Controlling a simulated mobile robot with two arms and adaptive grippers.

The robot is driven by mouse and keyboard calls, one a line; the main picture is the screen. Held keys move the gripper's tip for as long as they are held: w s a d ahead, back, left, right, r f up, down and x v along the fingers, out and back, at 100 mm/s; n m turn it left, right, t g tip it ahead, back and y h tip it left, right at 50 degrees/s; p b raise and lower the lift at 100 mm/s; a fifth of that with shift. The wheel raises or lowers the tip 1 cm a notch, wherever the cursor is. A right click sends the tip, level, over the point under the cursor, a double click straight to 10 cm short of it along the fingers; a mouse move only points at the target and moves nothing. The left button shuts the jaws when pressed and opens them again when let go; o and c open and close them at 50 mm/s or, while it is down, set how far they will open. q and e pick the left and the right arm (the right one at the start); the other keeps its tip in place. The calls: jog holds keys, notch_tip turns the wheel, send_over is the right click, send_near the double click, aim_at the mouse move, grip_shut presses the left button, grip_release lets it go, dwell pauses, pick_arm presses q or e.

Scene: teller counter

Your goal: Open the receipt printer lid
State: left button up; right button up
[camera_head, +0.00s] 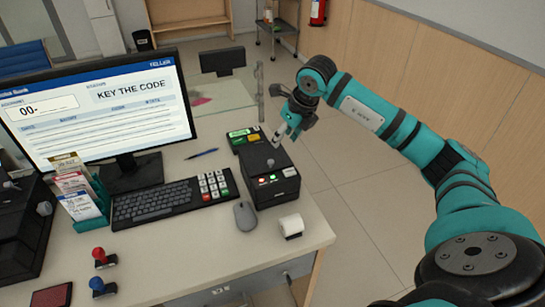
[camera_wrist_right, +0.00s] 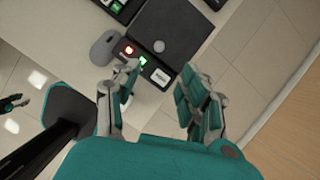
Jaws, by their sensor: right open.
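The receipt printer (camera_head: 272,182) is a black box near the counter's right edge, with red and green lights on its front. Its flat lid (camera_head: 263,158) looks shut and has a small grey knob (camera_head: 270,162). The printer (camera_wrist_right: 165,30) and its knob (camera_wrist_right: 159,46) also show at the top of the right wrist view. My right gripper (camera_head: 283,132) is open beside the printer's back right side, apparently above it and empty. Its spread fingers (camera_wrist_right: 158,92) fill the middle of the right wrist view. A small dark part at that view's left edge may be my left gripper (camera_wrist_right: 10,103).
A mouse (camera_head: 245,215), a keyboard (camera_head: 155,203) and a keypad (camera_head: 214,187) lie left of the printer. A small device (camera_head: 245,136) with a green display sits behind. Open floor lies to the right.

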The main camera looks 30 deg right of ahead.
aim_at(271, 161)
jog(key=p+x, duration=0.2)
jog(key=x, duration=1)
jog(key=shift+a+f, duration=0.15)
jog(key=shift+f, duration=0.05)
jog(key=shift+w, duration=0.1)
grip_shut()
